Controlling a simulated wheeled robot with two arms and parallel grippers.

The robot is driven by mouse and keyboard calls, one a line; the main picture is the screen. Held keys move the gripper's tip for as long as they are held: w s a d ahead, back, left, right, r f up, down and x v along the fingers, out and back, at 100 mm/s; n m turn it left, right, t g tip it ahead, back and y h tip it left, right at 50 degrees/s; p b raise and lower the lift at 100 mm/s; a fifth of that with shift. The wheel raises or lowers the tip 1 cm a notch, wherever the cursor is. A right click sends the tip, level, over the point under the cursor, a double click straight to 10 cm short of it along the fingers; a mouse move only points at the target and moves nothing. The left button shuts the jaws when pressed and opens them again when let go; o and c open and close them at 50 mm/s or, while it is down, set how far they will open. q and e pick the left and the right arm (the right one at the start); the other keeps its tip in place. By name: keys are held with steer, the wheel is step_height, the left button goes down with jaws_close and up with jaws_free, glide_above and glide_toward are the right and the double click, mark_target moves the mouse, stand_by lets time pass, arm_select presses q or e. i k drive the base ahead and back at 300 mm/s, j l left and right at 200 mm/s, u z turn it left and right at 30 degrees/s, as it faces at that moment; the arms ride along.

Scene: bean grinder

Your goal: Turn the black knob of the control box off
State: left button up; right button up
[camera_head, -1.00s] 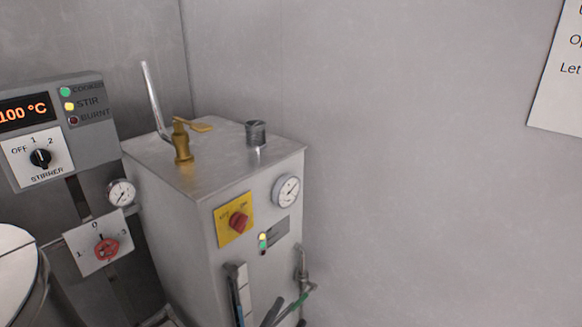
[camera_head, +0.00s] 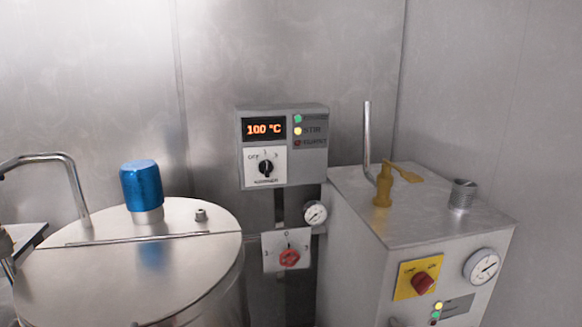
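The grey control box (camera_head: 308,165) hangs on the back wall near the middle of the head view. Its black knob (camera_head: 266,168) sits on a white plate marked OFF, 1 and 2, with STIRRER below. The knob's exact setting is too small to tell. The display (camera_head: 264,129) reads 100 °C in orange. The top green light and the middle yellow STIR light look lit; the red BURNT light looks dark. Neither gripper can be made out in this view, and nothing touches the knob.
A steel vat (camera_head: 130,275) with a blue cap (camera_head: 142,186) stands at left. Below the box are a gauge (camera_head: 314,213) and red knob (camera_head: 289,258). A steel cabinet (camera_head: 425,215) with a brass valve (camera_head: 383,188) stands at right. An unclear metal part (camera_head: 22,238) shows at the left edge.

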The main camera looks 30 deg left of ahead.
mark_target(266, 166)
steer(key=u, duration=1.1)
